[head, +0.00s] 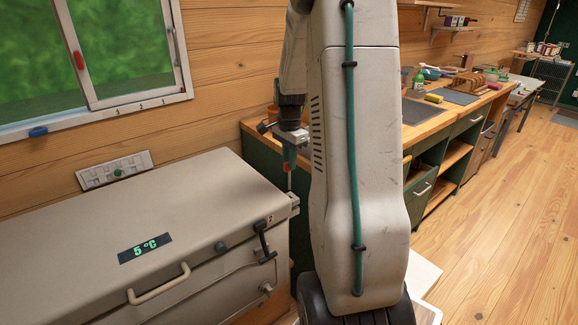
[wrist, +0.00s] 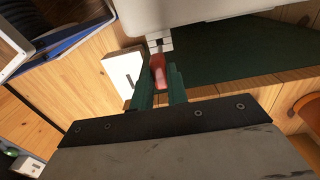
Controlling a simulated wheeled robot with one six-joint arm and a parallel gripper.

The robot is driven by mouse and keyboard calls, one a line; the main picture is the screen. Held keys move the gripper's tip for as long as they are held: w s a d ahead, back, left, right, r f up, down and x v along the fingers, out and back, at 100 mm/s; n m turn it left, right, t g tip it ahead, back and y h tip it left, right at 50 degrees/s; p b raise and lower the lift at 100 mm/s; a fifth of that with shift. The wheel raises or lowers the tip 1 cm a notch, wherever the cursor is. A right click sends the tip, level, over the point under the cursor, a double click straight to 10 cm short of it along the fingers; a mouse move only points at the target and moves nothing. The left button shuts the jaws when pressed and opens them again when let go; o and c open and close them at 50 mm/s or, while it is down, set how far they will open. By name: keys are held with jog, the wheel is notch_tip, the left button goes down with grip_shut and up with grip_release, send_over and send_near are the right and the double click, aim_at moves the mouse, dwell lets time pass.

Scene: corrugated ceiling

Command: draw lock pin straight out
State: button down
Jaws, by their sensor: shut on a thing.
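The lock pin shows in the wrist view as a red grip (wrist: 158,72) between the two dark green fingers of my gripper (wrist: 160,82). Its far end meets a small pale metal fitting (wrist: 159,45) at the edge of the light-coloured chest; how deep it sits cannot be told. In the head view my gripper (head: 289,162) points down at the chest's (head: 170,215) far right corner, just above a small bracket (head: 294,201). The pin is too small to make out clearly there. My gripper is shut on the red grip.
The chest has a 5 °C display (head: 145,248), a pale handle (head: 158,284) and a black latch (head: 263,241). A wooden wall and window (head: 125,50) stand behind it. A workbench (head: 425,110) with tools runs along the wall to the right. The wooden floor (head: 510,200) at right is clear.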

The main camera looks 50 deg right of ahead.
notch_tip(320, 180, up, 9)
dwell(1.1)
jog(key=shift+a+r, duration=0.1)
